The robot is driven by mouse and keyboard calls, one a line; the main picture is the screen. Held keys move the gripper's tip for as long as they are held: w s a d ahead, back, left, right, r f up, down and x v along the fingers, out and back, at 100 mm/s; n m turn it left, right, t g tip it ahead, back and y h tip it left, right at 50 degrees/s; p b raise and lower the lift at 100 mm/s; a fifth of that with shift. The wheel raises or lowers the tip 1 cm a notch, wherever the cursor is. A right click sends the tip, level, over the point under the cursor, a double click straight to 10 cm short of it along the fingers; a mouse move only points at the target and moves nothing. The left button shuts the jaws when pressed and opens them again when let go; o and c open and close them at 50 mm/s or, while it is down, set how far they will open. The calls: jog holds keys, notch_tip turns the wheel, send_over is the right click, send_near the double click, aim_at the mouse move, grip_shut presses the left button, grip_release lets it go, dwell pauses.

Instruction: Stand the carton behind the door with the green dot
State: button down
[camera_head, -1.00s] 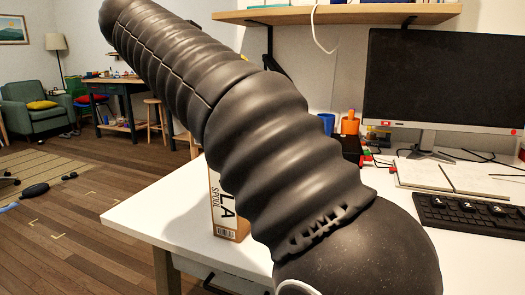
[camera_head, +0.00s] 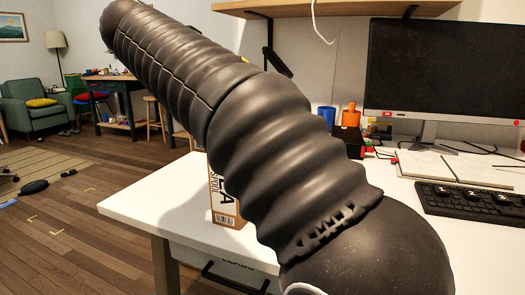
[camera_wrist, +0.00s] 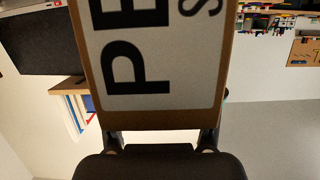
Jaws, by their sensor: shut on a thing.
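In the wrist view my gripper (camera_wrist: 160,142) is shut on a brown carton (camera_wrist: 155,115) with a white label and large black letters "PE". The carton fills the upper middle of that view, so its far end is cut off. In the head view my arm hides my gripper and the held carton. Another carton (camera_head: 228,219), with letters ending in "LA" and "SPOOL", stands upright on the white table, partly behind my arm. No door and no green dot show in either view.
The white table (camera_head: 150,210) has a free front left corner. A wooden shelf (camera_head: 330,10) hangs above. The wrist view shows a dark screen (camera_wrist: 40,45).

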notch_tip(320, 180, up, 5)
jog(key=p, duration=0.3)
jog(key=shift+r, duration=0.15)
notch_tip(320, 180, down, 7)
jog(key=b, duration=0.5)
jog(key=shift+r, duration=0.15)
